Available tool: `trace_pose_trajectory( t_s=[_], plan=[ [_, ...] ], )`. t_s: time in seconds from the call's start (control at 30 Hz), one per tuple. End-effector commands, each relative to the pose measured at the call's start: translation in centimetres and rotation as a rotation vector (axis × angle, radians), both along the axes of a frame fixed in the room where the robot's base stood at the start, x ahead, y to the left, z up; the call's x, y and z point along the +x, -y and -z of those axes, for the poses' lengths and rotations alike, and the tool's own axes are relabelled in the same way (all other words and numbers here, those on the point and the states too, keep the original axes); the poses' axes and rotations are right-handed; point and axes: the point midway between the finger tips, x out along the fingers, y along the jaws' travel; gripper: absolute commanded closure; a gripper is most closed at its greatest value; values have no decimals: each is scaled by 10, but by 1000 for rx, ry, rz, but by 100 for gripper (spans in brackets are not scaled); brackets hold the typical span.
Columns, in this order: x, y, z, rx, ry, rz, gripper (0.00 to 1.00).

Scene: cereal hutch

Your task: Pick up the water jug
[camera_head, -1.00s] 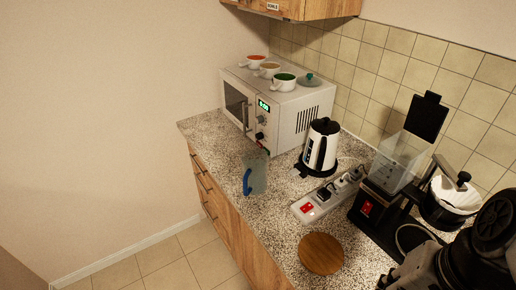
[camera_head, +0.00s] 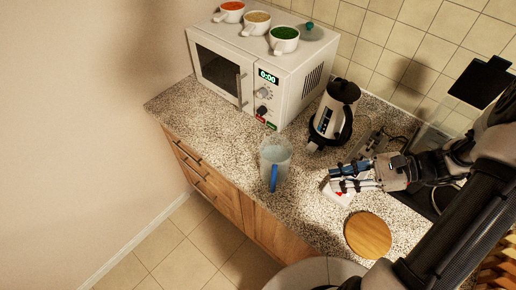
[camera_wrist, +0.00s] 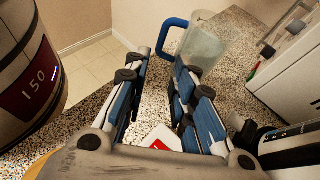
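The water jug (camera_head: 275,160) is a clear jug with a blue handle, upright on the speckled counter near its front edge. In the wrist view the jug (camera_wrist: 206,42) is ahead of the fingers, its blue handle toward the left.
A white microwave (camera_head: 262,75) with three cups on top stands at the back left. A kettle (camera_head: 335,110) is behind my gripper. The counter left of the jug is clear.

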Motion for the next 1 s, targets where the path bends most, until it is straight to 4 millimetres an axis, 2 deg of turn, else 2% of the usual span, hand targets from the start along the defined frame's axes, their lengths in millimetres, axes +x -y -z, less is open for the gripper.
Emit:
trace_pose_trajectory(
  t_s=[0.17,0.6,1.0],
  plan=[
    [2,-8,8,22,-14,21,76],
    [5,-92,44,19,-14,15,76],
    [8,-128,60,19,-13,14,76]
  ],
)
